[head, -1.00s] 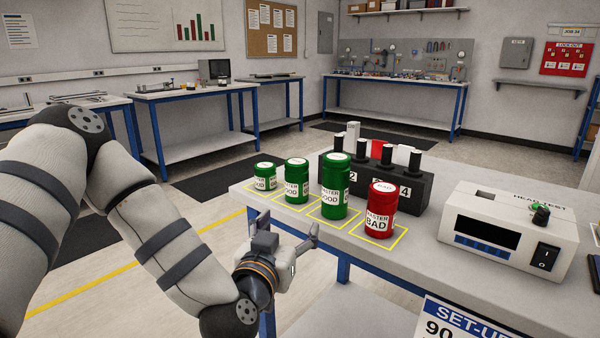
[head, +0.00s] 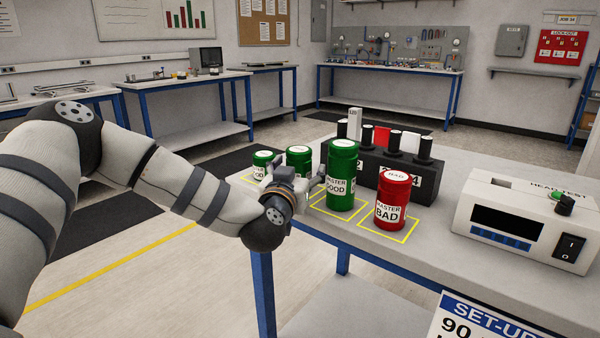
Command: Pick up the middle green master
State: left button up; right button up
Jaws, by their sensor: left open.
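The middle green master (head: 299,155) stands on the bench between a shorter green master (head: 262,158) on its left and a taller green one (head: 341,160) on its right. My left gripper (head: 296,178) is open in front of the middle master, at bench height, and hides its lower part and label. One finger shows near the tall green master. I cannot tell whether the fingers reach around the middle master or touch it. A red master (head: 392,200) marked BAD stands to the right. My right gripper is not in view.
Yellow outlined squares mark the bench top (head: 445,225) under the masters. A black numbered block (head: 425,185) with black posts stands close behind them. A white tester box (head: 525,222) sits at the right. The front bench edge is close under my left gripper.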

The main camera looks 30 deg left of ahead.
pick_arm(q)
jog(key=shift+w, duration=0.1)
jog(key=c, duration=1.6)
